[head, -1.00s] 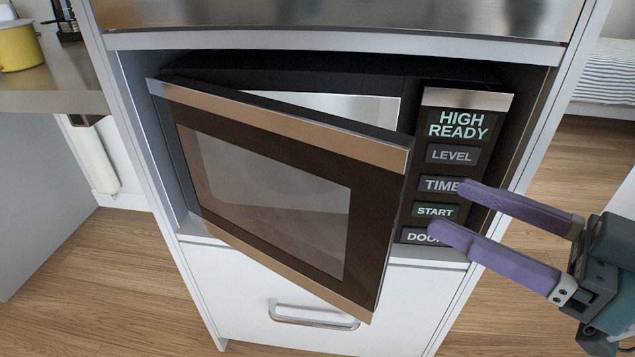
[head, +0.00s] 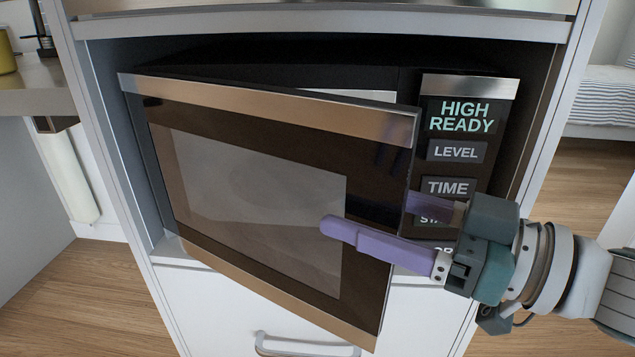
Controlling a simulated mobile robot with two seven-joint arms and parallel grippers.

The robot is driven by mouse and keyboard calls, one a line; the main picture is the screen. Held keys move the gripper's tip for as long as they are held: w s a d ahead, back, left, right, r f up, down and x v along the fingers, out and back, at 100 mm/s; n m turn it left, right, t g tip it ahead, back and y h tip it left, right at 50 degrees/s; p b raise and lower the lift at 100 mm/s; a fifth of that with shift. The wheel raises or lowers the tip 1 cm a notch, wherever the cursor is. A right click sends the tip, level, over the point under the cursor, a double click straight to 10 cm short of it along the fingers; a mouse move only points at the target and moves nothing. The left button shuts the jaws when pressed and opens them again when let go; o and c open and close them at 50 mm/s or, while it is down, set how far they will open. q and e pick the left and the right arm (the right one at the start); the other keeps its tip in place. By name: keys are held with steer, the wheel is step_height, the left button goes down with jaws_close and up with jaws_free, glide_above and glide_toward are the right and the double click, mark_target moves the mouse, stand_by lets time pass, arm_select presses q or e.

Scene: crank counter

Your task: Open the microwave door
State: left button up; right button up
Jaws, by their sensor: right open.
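The microwave (head: 405,85) sits in a cabinet niche, with its door (head: 200,215) standing ajar. The door is hinged at the left, and its free right edge stands out from the body. My right gripper (head: 368,213) is open at that edge. One purple finger lies in front of the door, over the right side of its window. The other finger passes behind the edge, and its tip is hidden. I cannot tell whether either finger touches the door. The control panel (head: 462,152) reads HIGH READY; my gripper partly covers its lower buttons. My left gripper is not in view.
The niche wall (head: 545,115) rises close to the right of the panel. A drawer handle (head: 300,346) sticks out below the microwave. A counter (head: 45,90) with a yellow pot (head: 6,55) is at the left. Wood floor is open on both sides.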

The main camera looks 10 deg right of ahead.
steer(key=shift+a, duration=0.1)
jaws_close()
stand_by(0.6)
stand_by(0.8)
